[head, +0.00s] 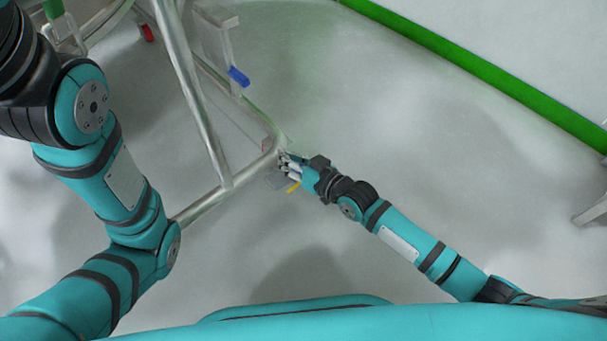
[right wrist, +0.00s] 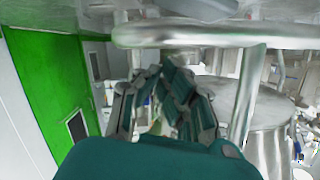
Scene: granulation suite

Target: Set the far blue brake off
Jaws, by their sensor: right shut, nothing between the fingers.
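The blue brake (head: 238,77) is a small blue pedal low on a caster of the steel frame (head: 185,80), in the upper middle of the head view. My right gripper (head: 285,162) is shut and empty at the frame's near corner, below and to the right of the blue brake, clearly apart from it. In the right wrist view its fingers (right wrist: 165,95) point away beneath a steel tube. I cannot tell whether they touch the frame. The blue brake is not recognisable in that view. My left arm shows at the left, but its gripper is out of view.
A yellow pedal (head: 294,187) sits just below my right gripper. A red pedal (head: 147,33) and a green pedal (head: 53,8) are at the upper left. A steel tube (right wrist: 220,36) crosses above the right fingers. Floor right of the frame is clear up to a green strip (head: 480,75).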

